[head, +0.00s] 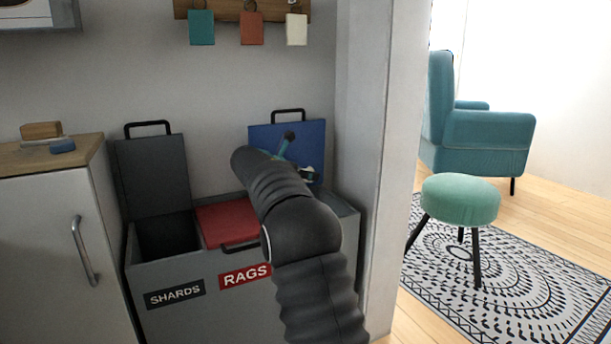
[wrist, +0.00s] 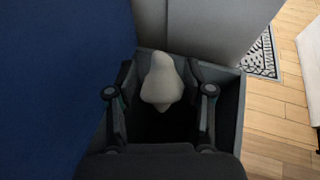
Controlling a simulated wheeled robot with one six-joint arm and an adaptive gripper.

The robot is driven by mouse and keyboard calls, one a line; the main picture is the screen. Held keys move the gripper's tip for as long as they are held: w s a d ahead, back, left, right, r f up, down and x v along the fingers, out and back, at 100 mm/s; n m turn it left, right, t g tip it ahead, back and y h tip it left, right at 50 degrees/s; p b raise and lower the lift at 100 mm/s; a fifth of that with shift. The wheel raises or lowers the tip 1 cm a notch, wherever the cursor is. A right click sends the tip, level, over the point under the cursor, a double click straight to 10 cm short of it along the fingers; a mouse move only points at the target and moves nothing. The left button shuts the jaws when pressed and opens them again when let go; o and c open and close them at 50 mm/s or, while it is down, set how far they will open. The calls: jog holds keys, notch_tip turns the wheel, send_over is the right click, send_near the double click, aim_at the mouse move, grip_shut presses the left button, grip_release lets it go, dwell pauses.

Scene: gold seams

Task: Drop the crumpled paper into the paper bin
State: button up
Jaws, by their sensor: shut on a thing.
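The crumpled paper (wrist: 162,82) is a pale, rounded lump between the fingers of my gripper (wrist: 160,90) in the wrist view. The gripper is shut on it. Behind it in that view is the dark inside of an open bin compartment, its grey rim (wrist: 238,105) showing at the right. This is the compartment with the raised blue lid (head: 262,135), which also fills the left of the wrist view (wrist: 60,80). In the head view my arm hides the compartment's opening and any label. My gripper (head: 306,172) shows there only in part, in front of the blue lid.
The shards compartment (head: 167,238) at the left is open, its dark lid (head: 150,178) raised. The red rags lid (head: 226,222) is shut. A white cabinet (head: 50,240) stands left; a pale pillar (head: 380,150) stands close on the right. A green stool (head: 460,199) is beyond it.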

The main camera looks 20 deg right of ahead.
jog(key=o, duration=0.8)
jog(key=shift+c, duration=0.2)
jog(key=v, duration=1.2)
